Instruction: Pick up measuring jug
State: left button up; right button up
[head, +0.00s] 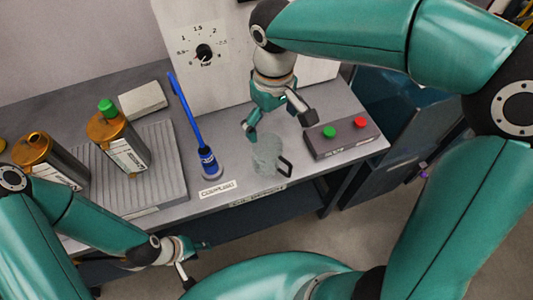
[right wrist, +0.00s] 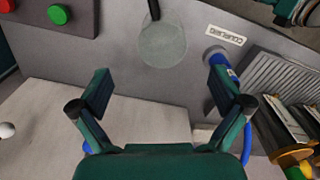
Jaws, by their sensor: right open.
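The measuring jug (head: 266,154) is a translucent grey cup with a dark handle, standing on the grey bench near its front edge. In the right wrist view the jug (right wrist: 163,43) shows as a pale disc beyond the fingertips, its dark handle at the top. My right gripper (head: 278,122) is open and empty, above and just behind the jug, one finger on each side; it also shows in the right wrist view (right wrist: 161,88). My left gripper (head: 196,260) is off the bench's front edge, away from the jug, with its fingers apart and nothing seen between them.
A control box (head: 342,138) with green and red buttons stands right of the jug. A gauge panel (head: 222,75) rises behind.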

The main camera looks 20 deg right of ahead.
send_near(268, 152)
jog(key=s+r, duration=0.1)
jog(key=s, duration=0.3)
jog(key=shift+w+a+f, duration=0.1)
jog(key=shift+a+f, duration=0.1)
jog(key=shift+f, duration=0.6)
jog(key=shift+s+a+f, duration=0.1)
jog(key=shift+a+f, duration=0.1)
jog(key=shift+f, duration=0.65)
jog(key=shift+w+a+f, duration=0.1)
jog(key=shift+a+f, duration=0.1)
jog(key=shift+f, duration=0.6)
jog(key=shift+c, duration=0.3)
jog(key=c, duration=1)
jog(key=shift+r, duration=0.2)
